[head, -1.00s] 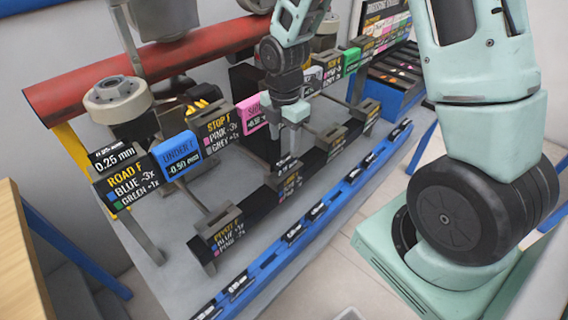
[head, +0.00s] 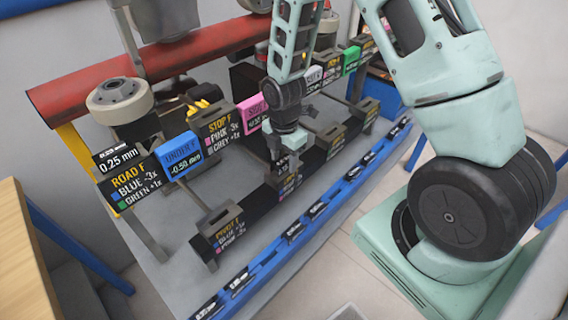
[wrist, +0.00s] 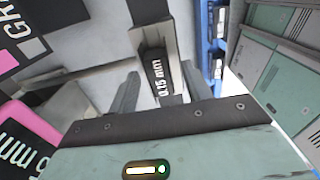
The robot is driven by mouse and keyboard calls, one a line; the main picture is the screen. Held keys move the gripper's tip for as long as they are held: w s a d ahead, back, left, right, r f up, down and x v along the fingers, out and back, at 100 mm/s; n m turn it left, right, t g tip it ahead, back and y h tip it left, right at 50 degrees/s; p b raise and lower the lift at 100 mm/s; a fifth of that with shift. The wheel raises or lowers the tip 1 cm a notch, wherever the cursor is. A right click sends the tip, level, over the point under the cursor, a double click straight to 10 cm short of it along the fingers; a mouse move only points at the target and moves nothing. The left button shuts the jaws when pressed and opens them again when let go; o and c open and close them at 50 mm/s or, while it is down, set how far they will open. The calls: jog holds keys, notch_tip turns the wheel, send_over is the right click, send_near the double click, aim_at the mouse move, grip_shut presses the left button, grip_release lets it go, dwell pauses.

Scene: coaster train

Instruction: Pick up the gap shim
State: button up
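The gap shim (wrist: 158,74) is a black piece with white "0.15 mm" lettering, seated in a grey holder (wrist: 152,32) in the wrist view. In the head view the shim (head: 286,184) shows small and partly covered just under my gripper (head: 286,160). In the wrist view my gripper (wrist: 162,90) is open, with one grey finger on the left and one on the right of the shim. I see no contact between the fingers and the shim. The fingertips are hard to make out in the head view.
A blue rail (head: 300,232) with several black tags runs along the bench's front edge. A red beam (head: 150,68) crosses behind.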

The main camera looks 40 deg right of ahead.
grip_shut()
jog(key=shift+r, duration=0.1)
notch_tip(320, 180, up, 10)
notch_tip(320, 180, up, 4)
jog(key=r+p, duration=0.1)
jog(key=p, duration=0.3)
send_over(284, 160)
jog(key=shift+f, duration=0.3)
dwell(0.5)
jog(key=shift+b, duration=0.3)
